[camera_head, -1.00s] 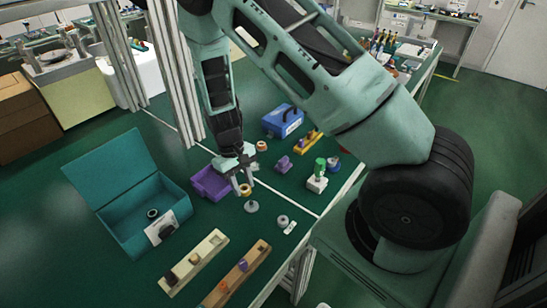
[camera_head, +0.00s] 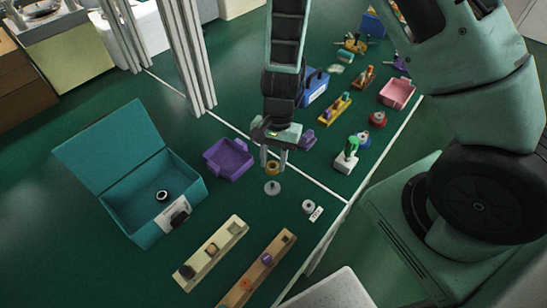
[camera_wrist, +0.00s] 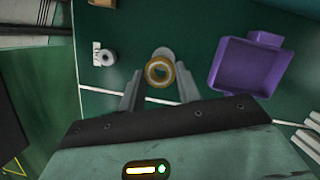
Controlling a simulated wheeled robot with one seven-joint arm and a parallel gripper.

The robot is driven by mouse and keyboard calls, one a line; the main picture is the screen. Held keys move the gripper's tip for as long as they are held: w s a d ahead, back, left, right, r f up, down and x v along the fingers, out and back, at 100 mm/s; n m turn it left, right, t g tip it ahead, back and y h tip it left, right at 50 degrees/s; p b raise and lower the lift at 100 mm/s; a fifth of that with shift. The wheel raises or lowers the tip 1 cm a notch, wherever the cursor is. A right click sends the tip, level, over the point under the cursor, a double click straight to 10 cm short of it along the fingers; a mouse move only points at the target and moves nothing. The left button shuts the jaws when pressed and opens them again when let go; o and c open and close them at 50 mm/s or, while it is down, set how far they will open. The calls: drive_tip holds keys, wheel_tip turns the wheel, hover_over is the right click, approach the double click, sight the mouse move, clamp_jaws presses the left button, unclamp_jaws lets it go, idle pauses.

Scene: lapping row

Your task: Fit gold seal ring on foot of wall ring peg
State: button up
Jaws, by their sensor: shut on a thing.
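My gripper (camera_head: 273,162) is shut on the gold seal ring (camera_head: 272,169). In the wrist view the ring (camera_wrist: 159,71) is between the two fingertips, with its hole facing the camera. A grey piece with a round base (camera_head: 272,189) stands on the green surface just below the ring in the head view. In the wrist view this grey piece (camera_wrist: 164,52) is partly hidden behind the ring. A second grey round piece (camera_head: 308,205) with a white plate stands to the right. I cannot tell for certain which is the wall ring peg. The ring appears above the first piece.
A purple tray (camera_head: 229,160) is left of my gripper, and an open teal box (camera_head: 130,205) is farther left. Cream (camera_head: 215,247) and brown (camera_head: 262,262) peg strips lie in front. A green-topped white block (camera_head: 347,156) stands to the right. Metal posts (camera_head: 183,60) rise behind.

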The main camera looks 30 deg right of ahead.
sight(274, 165)
drive_tip(key=shift+f+b, duration=2.4)
drive_tip(key=shift+f, duration=0.55)
drive_tip(key=shift+f+b, duration=1.05)
drive_tip(key=shift+f, duration=0.65)
drive_tip(key=o, duration=1.1)
drive_tip(key=shift+r, duration=0.1)
drive_tip(key=shift+c, duration=0.2)
drive_tip(key=shift+r, duration=0.1)
drive_tip(key=p+v, duration=0.1)
drive_tip(key=v, duration=1.6)
